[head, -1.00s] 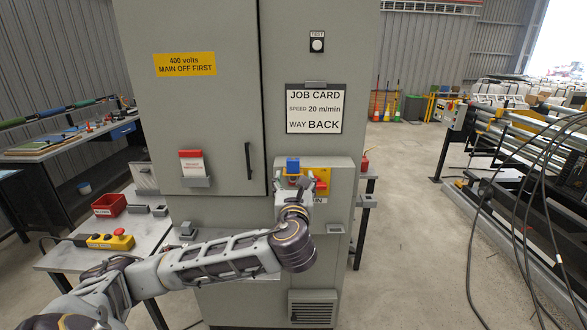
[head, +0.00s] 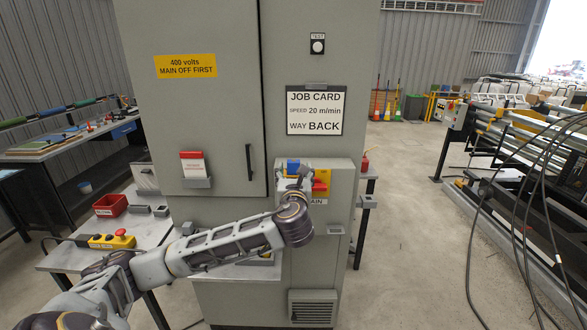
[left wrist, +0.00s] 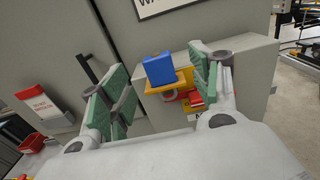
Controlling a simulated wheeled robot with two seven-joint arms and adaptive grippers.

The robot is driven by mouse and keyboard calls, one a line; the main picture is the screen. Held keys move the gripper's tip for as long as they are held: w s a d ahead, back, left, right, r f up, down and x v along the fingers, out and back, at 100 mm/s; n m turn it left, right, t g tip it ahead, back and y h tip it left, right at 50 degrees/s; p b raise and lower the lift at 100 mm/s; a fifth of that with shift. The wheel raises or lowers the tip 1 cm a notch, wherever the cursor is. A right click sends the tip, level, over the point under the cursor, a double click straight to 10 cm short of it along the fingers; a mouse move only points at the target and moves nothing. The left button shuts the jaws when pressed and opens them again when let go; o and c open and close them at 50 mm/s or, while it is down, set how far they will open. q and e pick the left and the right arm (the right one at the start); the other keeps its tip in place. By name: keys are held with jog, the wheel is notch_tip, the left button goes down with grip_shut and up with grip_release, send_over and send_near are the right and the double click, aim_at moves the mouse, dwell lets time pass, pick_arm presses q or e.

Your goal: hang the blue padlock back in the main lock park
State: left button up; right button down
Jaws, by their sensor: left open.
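The blue padlock (head: 292,164) is at the upper left of the yellow main switch plate (head: 321,194), on the front of the grey box marked MAIN. In the left wrist view the padlock (left wrist: 159,69) shows as a blue block above the yellow plate, with a grey ring below it. My left gripper (head: 297,174) is open in front of the switch and partly hides padlock and plate. Its green-padded fingers (left wrist: 165,85) stand to either side of the padlock in the wrist view, apart from it. A red switch handle (head: 320,186) is right of the gripper.
A small grey bracket (head: 335,229) sticks out low on the box; I cannot tell whether it is the lock park. A grey holder (head: 197,183) with a red-and-white tag and a door handle (head: 249,161) are to the left.

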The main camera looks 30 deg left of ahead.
aim_at(293, 164)
pick_arm(q)
jog(key=shift+x, duration=1.05)
jog(key=shift+p+x, duration=0.75)
jog(key=shift+x, duration=1.85)
jog(key=shift+s+a, duration=0.1)
jog(key=shift+a, duration=0.05)
jog(key=shift+r, duration=0.1)
jog(key=c, duration=1.2)
jog(key=shift+r, duration=0.1)
jog(key=shift+r, duration=4.9)
